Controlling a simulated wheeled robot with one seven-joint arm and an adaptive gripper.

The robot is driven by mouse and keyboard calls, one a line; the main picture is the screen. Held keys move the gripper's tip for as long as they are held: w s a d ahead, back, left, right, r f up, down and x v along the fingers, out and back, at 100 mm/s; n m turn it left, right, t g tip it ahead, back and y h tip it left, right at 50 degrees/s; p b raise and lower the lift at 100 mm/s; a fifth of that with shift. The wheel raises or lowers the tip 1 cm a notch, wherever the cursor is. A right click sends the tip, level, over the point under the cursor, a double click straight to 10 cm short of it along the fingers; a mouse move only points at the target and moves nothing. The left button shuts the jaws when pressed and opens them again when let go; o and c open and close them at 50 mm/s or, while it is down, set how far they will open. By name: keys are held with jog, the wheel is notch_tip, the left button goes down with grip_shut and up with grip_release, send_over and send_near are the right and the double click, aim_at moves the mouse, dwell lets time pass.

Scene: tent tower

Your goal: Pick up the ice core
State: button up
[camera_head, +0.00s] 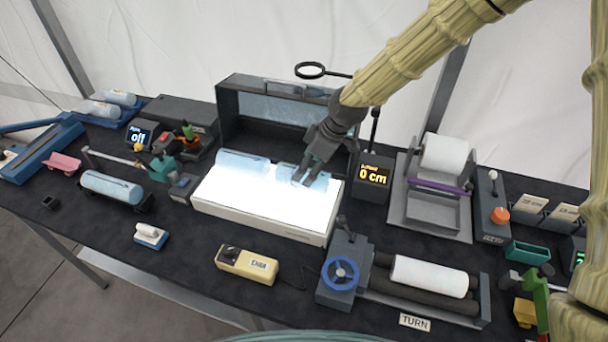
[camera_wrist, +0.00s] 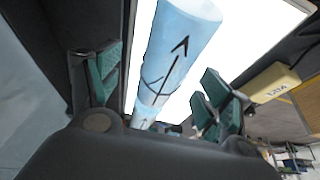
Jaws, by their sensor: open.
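An ice core (camera_head: 318,176), a pale blue cylinder, lies on the right part of the lit white light table (camera_head: 262,213). My gripper (camera_head: 303,178) is over it, open, pointing down. In the wrist view the pale blue core (camera_wrist: 182,40), with a black arrow and lines drawn on it, runs between the green-padded fingers of my gripper (camera_wrist: 160,88). Gaps show on both sides, so the fingers are not closed on it. A second core (camera_head: 243,163) lies to the left on the same table. My gripper hides part of the right core.
A dark open-fronted case (camera_head: 228,112) stands behind the light table, and a "0 cm" display (camera_head: 374,176) to its right. Another core (camera_head: 112,187) rests on a stand at left. A yellow box (camera_head: 247,264) and a blue-wheeled roller device (camera_head: 341,273) are in front.

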aim_at(307, 171)
jog(key=shift+s+a+f+p, duration=0.25)
jog(key=shift+s+p, duration=0.3)
jog(key=shift+p, duration=0.05)
jog(key=x, duration=0.1)
jog(key=p+x, duration=0.1)
jog(key=x, duration=0.1)
jog(key=shift+w+d+f, duration=0.1)
jog(key=shift+w+f, duration=0.2)
jog(key=shift+w, duration=0.05)
jog(key=shift+s, duration=0.25)
jog(key=c, duration=1.4)
